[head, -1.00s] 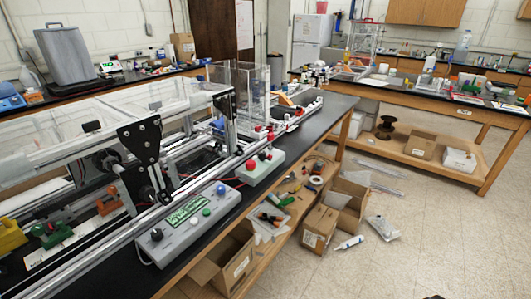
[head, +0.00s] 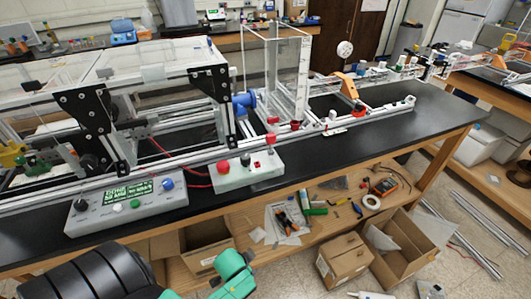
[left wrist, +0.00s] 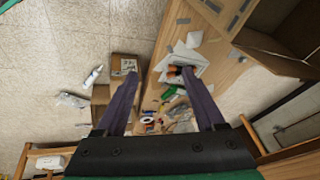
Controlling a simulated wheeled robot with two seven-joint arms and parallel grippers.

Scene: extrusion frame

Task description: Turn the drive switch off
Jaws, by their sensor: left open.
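A white switch box (head: 245,178) stands at the front edge of the bench in the head view. It carries a round red button (head: 224,167), a black knob (head: 245,160) and a red switch (head: 270,139). I cannot read which control is the drive switch or its position. A grey control box (head: 125,207) with a green display and several knobs and buttons sits to its left. My left gripper (left wrist: 160,72) is open and empty in the left wrist view, over the lower shelf and floor, away from both boxes. My right gripper is not seen.
The extrusion frame with clear covers (head: 150,57) rises behind the boxes. My arm shows at the bottom of the head view.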

